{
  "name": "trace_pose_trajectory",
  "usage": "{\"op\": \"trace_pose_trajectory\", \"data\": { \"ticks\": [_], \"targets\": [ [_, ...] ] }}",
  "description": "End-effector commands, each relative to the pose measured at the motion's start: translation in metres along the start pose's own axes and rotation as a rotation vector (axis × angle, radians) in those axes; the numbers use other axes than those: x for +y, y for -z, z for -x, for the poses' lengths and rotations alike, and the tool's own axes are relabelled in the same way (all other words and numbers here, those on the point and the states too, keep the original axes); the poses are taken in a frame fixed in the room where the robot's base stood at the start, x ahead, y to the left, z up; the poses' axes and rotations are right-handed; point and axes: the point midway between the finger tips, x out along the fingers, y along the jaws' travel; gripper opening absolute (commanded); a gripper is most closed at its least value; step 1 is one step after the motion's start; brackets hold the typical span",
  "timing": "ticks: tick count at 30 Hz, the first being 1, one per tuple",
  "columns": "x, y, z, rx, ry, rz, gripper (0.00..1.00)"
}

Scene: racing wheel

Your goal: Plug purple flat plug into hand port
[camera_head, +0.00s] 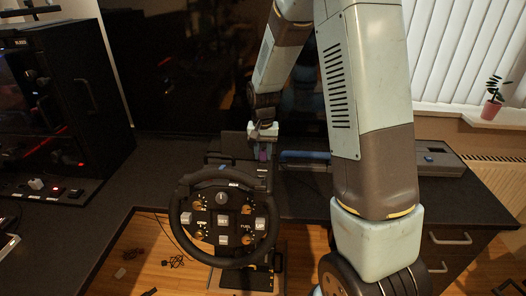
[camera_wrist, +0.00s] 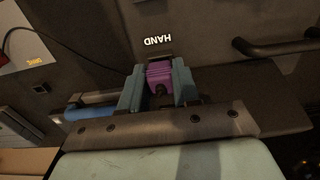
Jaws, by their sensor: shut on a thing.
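The purple flat plug (camera_wrist: 160,74) is between the fingers of my gripper (camera_wrist: 159,88) in the wrist view. The gripper is shut on it. The plug's front end is at a dark spot just below the white HAND label (camera_wrist: 157,40). The hand port itself is hidden or too dark to see, so I cannot tell whether the plug is in it. In the head view, my gripper (camera_head: 263,146) reaches down behind the steering wheel, and a bit of the purple plug (camera_head: 264,154) shows below it.
The steering wheel (camera_head: 222,218) stands in front of my gripper. A blue object (camera_head: 305,157) lies to its right on the dark desk (camera_head: 160,165). A dark handle (camera_wrist: 275,46) sits to the right of the label. A black cabinet (camera_head: 85,85) stands at left.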

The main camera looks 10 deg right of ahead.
Motion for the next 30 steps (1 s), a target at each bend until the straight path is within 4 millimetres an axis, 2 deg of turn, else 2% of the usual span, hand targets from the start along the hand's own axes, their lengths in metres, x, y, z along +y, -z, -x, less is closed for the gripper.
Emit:
{"op": "trace_pose_trajectory", "data": {
  "ticks": [17,18,26,30],
  "targets": [
    [0.0,0.0,-0.012,-0.001,0.0,0.0,0.02],
    [0.0,0.0,-0.012,0.0,0.0,0.0,0.34],
    [0.0,0.0,-0.012,0.0,0.0,0.0,0.59],
    [0.0,0.0,-0.011,0.0,0.0,0.0,0.61]
  ]
}}
